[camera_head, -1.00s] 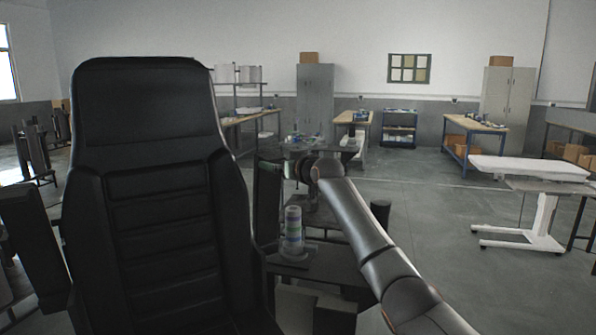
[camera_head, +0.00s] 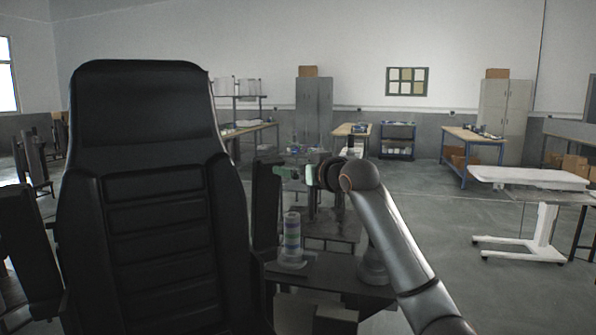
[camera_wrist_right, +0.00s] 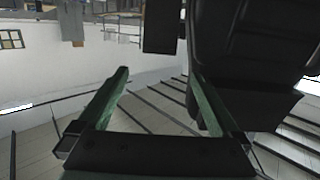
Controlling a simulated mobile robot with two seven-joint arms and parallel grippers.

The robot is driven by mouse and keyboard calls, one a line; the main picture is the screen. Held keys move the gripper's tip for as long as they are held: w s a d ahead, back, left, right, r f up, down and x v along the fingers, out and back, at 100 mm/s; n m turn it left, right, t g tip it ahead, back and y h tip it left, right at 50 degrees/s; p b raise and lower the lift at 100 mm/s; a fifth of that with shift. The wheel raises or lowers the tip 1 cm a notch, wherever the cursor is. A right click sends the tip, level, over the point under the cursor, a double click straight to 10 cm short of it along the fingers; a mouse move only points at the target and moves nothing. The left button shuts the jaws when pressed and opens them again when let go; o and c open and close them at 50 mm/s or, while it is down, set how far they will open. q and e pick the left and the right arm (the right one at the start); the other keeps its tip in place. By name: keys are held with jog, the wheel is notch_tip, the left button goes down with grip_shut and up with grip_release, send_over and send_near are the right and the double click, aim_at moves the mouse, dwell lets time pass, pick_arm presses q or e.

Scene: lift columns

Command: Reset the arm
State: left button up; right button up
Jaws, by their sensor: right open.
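My right arm (camera_head: 397,245) comes in from the lower right in the head view and reaches up to its wrist, just right of a black chair. My right gripper (camera_head: 284,172) has green fingers and points left toward the chair's side. In the right wrist view the same gripper (camera_wrist_right: 158,76) has its two fingers wide apart, with nothing held between them. Part of the dark chair shows there behind the right finger. My left gripper is not in view.
The high black chair back (camera_head: 145,190) fills the left of the head view, close to my right gripper. A banded stack (camera_head: 291,238) stands on a low dark table (camera_head: 330,272) below the gripper. A white-topped table (camera_head: 525,177) stands at right, with open floor before it.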

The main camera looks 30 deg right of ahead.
dwell(0.4)
